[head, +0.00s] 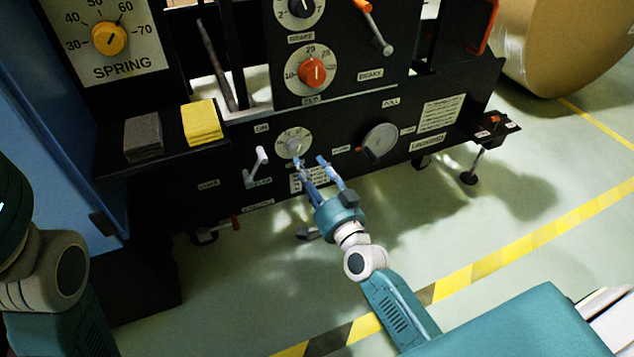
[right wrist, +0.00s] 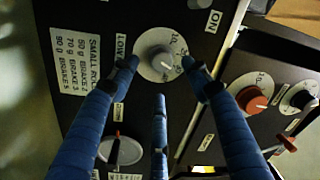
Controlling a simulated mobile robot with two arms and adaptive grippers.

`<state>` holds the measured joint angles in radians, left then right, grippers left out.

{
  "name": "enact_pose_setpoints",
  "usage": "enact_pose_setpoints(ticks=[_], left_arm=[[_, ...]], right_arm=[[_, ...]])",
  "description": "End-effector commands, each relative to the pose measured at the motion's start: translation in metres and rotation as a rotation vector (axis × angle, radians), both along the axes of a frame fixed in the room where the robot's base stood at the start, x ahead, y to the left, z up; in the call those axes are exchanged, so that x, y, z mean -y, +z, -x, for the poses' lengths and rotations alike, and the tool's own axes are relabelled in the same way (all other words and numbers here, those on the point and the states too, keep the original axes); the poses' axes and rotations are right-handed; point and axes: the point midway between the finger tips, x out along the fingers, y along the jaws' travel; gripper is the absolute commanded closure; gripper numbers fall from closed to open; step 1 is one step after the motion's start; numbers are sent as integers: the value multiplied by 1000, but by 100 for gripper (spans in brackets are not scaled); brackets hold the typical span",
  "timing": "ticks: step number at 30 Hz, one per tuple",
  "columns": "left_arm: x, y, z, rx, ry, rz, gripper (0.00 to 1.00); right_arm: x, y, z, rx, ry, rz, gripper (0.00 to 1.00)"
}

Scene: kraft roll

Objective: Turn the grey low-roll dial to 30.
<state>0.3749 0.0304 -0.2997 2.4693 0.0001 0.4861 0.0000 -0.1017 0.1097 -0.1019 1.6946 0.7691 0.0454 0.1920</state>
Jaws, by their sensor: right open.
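The grey low-roll dial (head: 293,144) is a small round knob on a pale numbered plate, low on the black panel. In the right wrist view the grey dial (right wrist: 156,56) sits beside a "LOW" label. Its pointer is too unclear to read. My right gripper (head: 309,160) is open and empty, just below and right of the dial in the head view. In the right wrist view its blue fingers (right wrist: 161,72) spread to either side of the knob, with a third finger below; I cannot tell whether any touches it. My left gripper is out of view.
A white crank handle (head: 257,166) is left of the dial, and a round grey knob (head: 380,141) is to its right. A red dial (head: 312,72) is above.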

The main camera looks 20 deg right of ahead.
Motion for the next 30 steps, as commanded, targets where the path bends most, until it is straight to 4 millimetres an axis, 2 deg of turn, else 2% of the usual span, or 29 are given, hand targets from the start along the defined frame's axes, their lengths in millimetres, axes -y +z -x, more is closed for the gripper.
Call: enact_pose_setpoints(ticks=[3,9,26,29,30], left_arm=[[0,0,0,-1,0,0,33],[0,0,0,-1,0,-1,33],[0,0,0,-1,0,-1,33],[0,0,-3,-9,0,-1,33],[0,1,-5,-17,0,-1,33]], right_arm=[[2,-2,24,-3,2,2,52],[3,-3,47,-1,1,1,52],[4,-2,52,0,1,1,52],[3,7,52,16,-1,9,52],[2,18,53,37,-5,19,52]])
